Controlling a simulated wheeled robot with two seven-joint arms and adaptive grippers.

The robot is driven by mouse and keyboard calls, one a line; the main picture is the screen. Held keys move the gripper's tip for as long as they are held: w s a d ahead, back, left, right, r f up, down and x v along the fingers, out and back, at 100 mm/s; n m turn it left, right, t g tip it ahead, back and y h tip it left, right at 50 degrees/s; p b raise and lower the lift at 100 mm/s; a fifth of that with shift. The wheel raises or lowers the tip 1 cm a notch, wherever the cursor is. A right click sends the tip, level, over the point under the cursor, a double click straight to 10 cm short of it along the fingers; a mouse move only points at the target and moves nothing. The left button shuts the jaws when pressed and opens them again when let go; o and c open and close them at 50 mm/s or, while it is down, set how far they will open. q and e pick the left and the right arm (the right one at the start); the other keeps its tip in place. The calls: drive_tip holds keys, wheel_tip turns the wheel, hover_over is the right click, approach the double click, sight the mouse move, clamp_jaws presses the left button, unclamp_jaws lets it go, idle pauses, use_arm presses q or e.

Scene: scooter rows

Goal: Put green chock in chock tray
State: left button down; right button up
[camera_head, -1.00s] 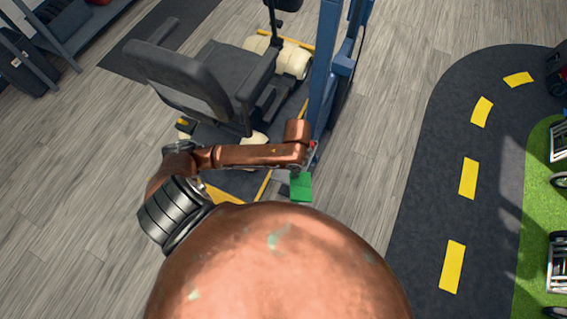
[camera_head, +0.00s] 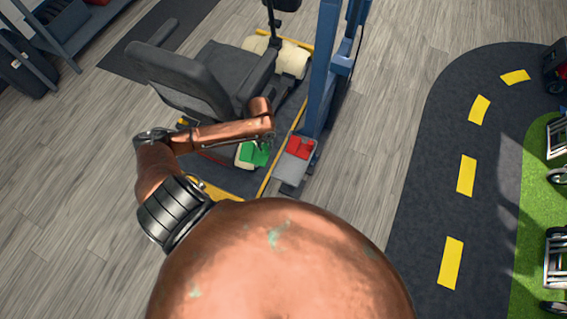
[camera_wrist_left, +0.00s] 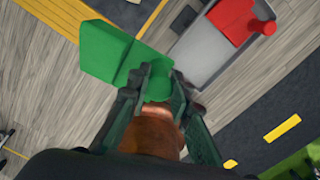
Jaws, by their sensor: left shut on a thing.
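The green chock (camera_head: 255,153) is held in my left gripper (camera_head: 267,140), over the dark platform edge near the scooter seat. In the left wrist view, the green chock (camera_wrist_left: 108,55) sticks out from between the two fingers of the left gripper (camera_wrist_left: 158,84). The grey chock tray (camera_head: 291,170) lies to the right of the green chock, at the foot of a blue post. A red chock (camera_head: 301,147) sits in it at its far end. The wrist view also shows the tray (camera_wrist_left: 205,48) and the red chock (camera_wrist_left: 232,20), apart from the green one. My right gripper is out of view.
A scooter with a black seat (camera_head: 185,78) and cream wheels stands behind my left arm. The blue post (camera_head: 325,80) rises close behind the tray. Yellow lines edge the dark platform. Wooden floor (camera_head: 375,150) is clear right of the tray, up to a dark track (camera_head: 440,190).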

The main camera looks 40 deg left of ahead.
use_arm(q)
drive_tip(key=shift+w+a+f+m, duration=0.1)
drive_tip(key=shift+a+m, duration=0.55)
drive_tip(key=shift+m, duration=0.05)
drive_tip(key=shift+w+d+f, duration=0.2)
drive_tip(key=w+d+f+b, duration=0.4)
drive_tip(key=w+d+f, duration=0.4)
drive_tip(key=d+f, duration=0.2)
wheel_tip(320, 180, down, 3)
drive_tip(key=shift+d+r+b, duration=0.2)
drive_tip(key=shift+d+b, duration=0.05)
drive_tip(key=shift+b, duration=0.15)
drive_tip(key=shift+f, duration=0.1)
drive_tip(key=shift+f, duration=0.5)
drive_tip(key=c, duration=1.8)
unclamp_jaws()
drive_tip(key=shift+o, duration=0.2)
